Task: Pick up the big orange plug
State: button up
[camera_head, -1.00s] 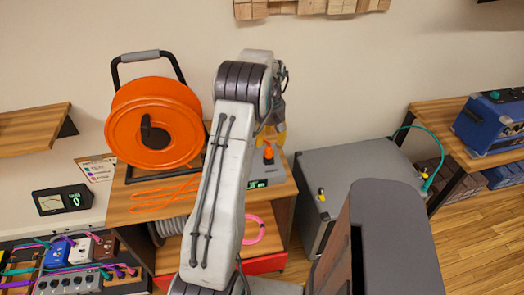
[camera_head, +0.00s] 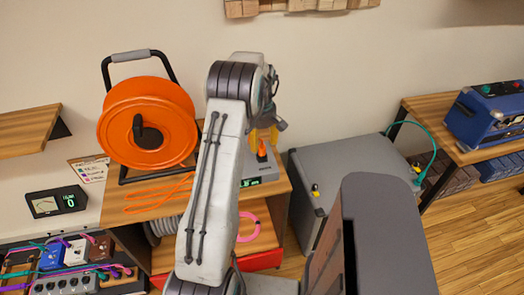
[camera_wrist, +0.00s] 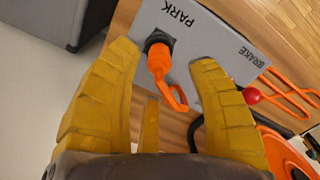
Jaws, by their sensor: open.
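The big orange plug (camera_wrist: 158,62) stands in a black socket on a grey box (camera_wrist: 207,45) marked PARK and BRAKE. An orange loop hangs from the plug. My gripper (camera_wrist: 164,56) is open and empty, with its yellow fingers to either side of the plug in the wrist view; I cannot tell how far short of it the tips are. In the head view the plug (camera_head: 262,150) shows upright on the box (camera_head: 262,168), just below my gripper (camera_head: 264,135). My arm hides part of the box there.
An orange cable reel (camera_head: 172,115) stands left of my arm on a wooden bench (camera_head: 172,208). A grey cabinet (camera_head: 340,165) stands to the right. A red knob (camera_wrist: 251,95) sits near the BRAKE label. A pink cable coil (camera_head: 250,228) lies on the lower shelf.

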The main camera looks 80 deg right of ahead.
aim_at(262, 147)
jog(key=shift+s+f+p, duration=0.15)
jog(key=shift+f+p, duration=0.55)
jog(key=shift+f, duration=1.9)
grip_shut()
